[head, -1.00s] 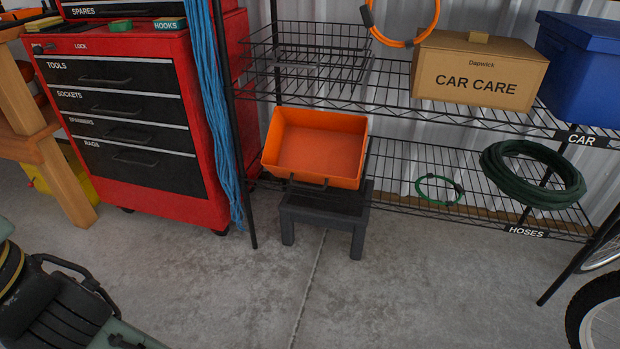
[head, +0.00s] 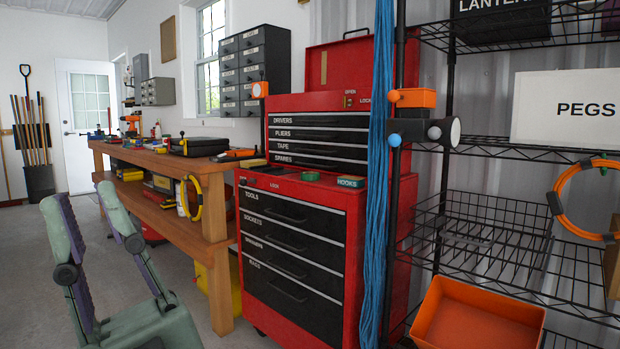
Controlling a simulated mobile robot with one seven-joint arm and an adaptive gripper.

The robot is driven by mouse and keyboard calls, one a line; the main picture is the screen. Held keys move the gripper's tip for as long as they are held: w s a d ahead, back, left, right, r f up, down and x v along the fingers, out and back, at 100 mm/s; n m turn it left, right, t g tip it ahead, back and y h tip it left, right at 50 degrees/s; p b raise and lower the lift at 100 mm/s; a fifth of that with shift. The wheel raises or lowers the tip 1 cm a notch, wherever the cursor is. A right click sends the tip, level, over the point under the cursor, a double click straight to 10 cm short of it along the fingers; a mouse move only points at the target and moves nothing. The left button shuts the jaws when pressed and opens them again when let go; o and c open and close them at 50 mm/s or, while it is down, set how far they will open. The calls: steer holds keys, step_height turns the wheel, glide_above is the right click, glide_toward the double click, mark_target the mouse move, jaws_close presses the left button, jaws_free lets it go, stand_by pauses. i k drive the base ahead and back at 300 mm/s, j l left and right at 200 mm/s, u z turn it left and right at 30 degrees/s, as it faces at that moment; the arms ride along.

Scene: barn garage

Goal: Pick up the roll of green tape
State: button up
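A small green ring-shaped roll (head: 310,176), which looks like the green tape, lies flat on top of the lower red tool cabinet (head: 352,230). It is near the front edge, left of a green box labelled HOOKS (head: 350,182). My gripper (head: 78,194) is at the lower left, grey-green with purple pads. Its two fingers point upward and stand apart, with nothing visible between them. It is well left of the tool cabinet and in front of the workbench, away from the green roll.
A wooden workbench (head: 165,168) with tools stands left of the cabinet. A blue cord bundle (head: 378,180) hangs at the cabinet's right. Wire shelves with an orange bin (head: 478,318) and a PEGS box (head: 565,108) are on the right. An upper red chest (head: 320,130) stands behind the roll.

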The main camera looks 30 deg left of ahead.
mark_target(308, 176)
steer(key=i+j+u, duration=0.15)
steer(key=u, duration=0.2)
steer(key=i+j+u, duration=0.1)
steer(key=u, duration=0.2)
steer(key=i+u, duration=0.6)
steer(key=i, duration=0.85)
